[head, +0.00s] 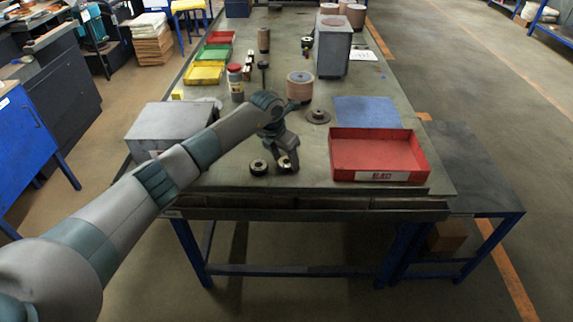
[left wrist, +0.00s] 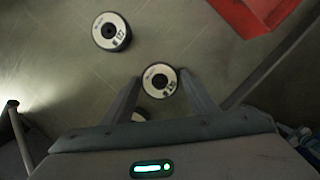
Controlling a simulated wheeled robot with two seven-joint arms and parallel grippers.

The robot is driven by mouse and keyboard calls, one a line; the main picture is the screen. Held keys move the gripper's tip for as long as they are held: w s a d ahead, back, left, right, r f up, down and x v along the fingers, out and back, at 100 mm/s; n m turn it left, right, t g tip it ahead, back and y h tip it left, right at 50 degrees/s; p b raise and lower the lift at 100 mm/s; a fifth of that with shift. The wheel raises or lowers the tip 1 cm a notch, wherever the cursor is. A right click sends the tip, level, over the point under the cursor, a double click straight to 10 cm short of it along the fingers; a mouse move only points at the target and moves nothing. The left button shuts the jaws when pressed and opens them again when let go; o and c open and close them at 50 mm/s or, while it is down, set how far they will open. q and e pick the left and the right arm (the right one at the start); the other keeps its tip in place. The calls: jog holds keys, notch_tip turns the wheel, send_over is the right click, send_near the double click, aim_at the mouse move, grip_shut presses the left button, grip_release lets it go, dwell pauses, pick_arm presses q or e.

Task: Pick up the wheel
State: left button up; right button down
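Two dark wheels with pale, printed faces lie flat near the front edge of the workbench. One wheel (head: 258,167) is left of my left gripper; in the left wrist view this appears to be the wheel (left wrist: 111,32) at upper left. The other wheel (head: 285,162) is at the fingertips of my left gripper (head: 287,160). In the left wrist view this wheel (left wrist: 159,81) lies between the tips of the open left gripper (left wrist: 161,78). Contact cannot be told. Part of another pale round thing (left wrist: 139,117) shows beside the gripper body, mostly hidden. My right gripper is not in view.
A red tray (head: 376,133) stands on the right of the bench, with a blue mat (head: 367,111) behind it. A flanged disc (head: 318,116) and a brown cylinder (head: 300,87) stand behind my gripper. A grey box (head: 168,122) is at left.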

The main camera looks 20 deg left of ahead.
aim_at(285, 162)
pick_arm(q)
jog(key=c, duration=0.7)
jog(key=shift+o, duration=0.2)
jog(key=shift+r, duration=0.15)
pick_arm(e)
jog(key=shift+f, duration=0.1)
